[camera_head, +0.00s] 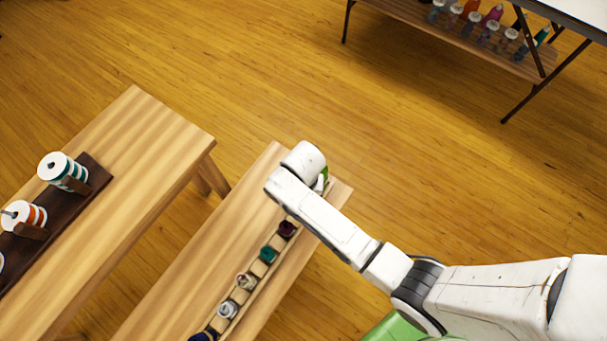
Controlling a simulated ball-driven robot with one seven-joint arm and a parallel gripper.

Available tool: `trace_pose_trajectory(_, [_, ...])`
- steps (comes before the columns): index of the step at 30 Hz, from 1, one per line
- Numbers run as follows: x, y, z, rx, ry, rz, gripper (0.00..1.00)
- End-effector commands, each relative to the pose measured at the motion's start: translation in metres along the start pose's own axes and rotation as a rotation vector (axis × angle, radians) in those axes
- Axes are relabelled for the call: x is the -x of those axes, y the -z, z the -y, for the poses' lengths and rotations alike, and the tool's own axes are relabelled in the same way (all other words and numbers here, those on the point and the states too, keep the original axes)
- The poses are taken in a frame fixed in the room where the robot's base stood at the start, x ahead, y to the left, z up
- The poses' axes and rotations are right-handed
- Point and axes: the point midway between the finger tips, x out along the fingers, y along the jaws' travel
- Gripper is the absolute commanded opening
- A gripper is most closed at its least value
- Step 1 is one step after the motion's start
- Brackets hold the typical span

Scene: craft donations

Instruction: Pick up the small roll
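Several small rolls sit in a row in a narrow wooden rack (257,283) on the middle bench. They include a dark purple roll (286,228), a teal roll (268,253), a multicoloured pale roll (245,281), a grey-white roll (228,309) and a dark blue roll (203,337) at the picture's bottom edge. My gripper (322,184) is over the far end of the bench, beyond the purple roll. It is mostly hidden behind my white wrist, so its fingers and anything between them cannot be made out.
The middle bench (185,292) stands beside a left bench (150,130), with a gap between them. The left bench holds larger spools, one teal and white (55,166), one orange and white (22,214), on a dark rack (97,172). A table (580,12) with shelved bottles stands top right.

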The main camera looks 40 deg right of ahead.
Motion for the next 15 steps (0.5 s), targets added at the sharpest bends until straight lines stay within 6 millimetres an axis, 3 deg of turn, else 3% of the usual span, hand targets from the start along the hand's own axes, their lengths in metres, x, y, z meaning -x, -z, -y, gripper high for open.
trace_pose_trajectory(8, [-0.0022, -0.0003, -0.0002, 0.0, -0.001, 0.001, 0.73])
trace_pose_trajectory(15, [-0.002, -0.0003, -0.0002, 0.0, -0.001, 0.001, 0.5])
